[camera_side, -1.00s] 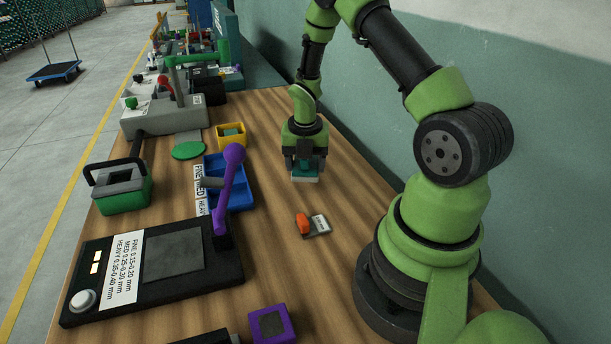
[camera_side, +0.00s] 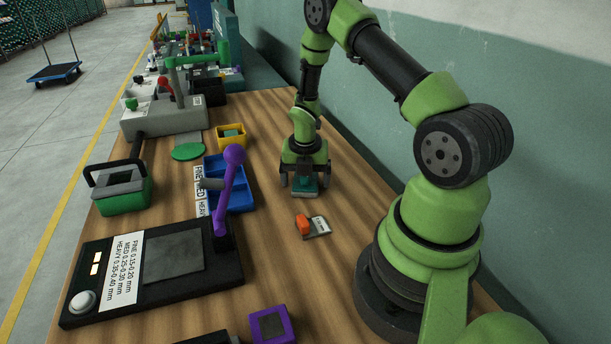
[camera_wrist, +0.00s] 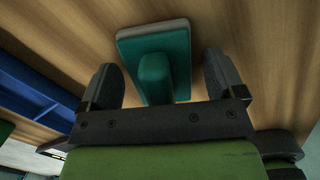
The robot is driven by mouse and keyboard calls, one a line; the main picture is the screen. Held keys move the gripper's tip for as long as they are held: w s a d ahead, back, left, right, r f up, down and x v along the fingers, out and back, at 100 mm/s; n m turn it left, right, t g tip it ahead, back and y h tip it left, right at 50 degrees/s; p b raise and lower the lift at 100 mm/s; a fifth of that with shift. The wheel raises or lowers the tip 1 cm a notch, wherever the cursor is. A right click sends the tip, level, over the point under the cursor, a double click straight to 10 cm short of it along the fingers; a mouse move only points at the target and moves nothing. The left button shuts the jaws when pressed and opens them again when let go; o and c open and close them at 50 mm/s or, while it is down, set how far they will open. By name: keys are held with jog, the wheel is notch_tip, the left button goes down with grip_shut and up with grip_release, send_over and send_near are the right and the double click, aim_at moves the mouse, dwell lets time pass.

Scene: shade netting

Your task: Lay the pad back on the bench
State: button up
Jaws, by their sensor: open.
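The pad (camera_side: 305,189) is a teal block with a raised teal grip and a pale grey layer along one edge. It lies on the wooden bench (camera_side: 345,270), under my gripper (camera_side: 304,181). In the wrist view the pad (camera_wrist: 130,50) shows between and beyond the fingers, its raised grip (camera_wrist: 155,77) in the gap. My gripper (camera_wrist: 160,85) is open, with a clear space between each finger and the grip, so it holds nothing. The pad's underside is hidden.
A blue divided tray (camera_side: 240,197) and a purple lever (camera_side: 230,180) stand left of my gripper. An orange-and-grey small tool (camera_side: 312,226) lies in front. A black panel (camera_side: 190,290) fills the front left. The wall is close on the right; bench between is bare.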

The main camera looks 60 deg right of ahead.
jog(key=r, duration=0.4)
jog(key=a+r, duration=0.1)
jog(key=r, duration=0.7)
jog(key=shift+s+a, duration=0.15)
jog(key=shift+s, duration=0.05)
jog(key=s+a+r+m+t, duration=0.3)
jog(key=a+r+m+t, duration=0.1)
jog(key=a+r+m, duration=0.85)
jog(key=s+a+r+m+t+y, duration=0.2)
jog(key=s+a+r+m, duration=0.4)
jog(key=m, duration=0.8)
jog(key=shift+s+a+r+t+y, duration=0.3)
jog(key=shift+s+a+y, duration=0.4)
jog(key=shift+s, duration=0.9)
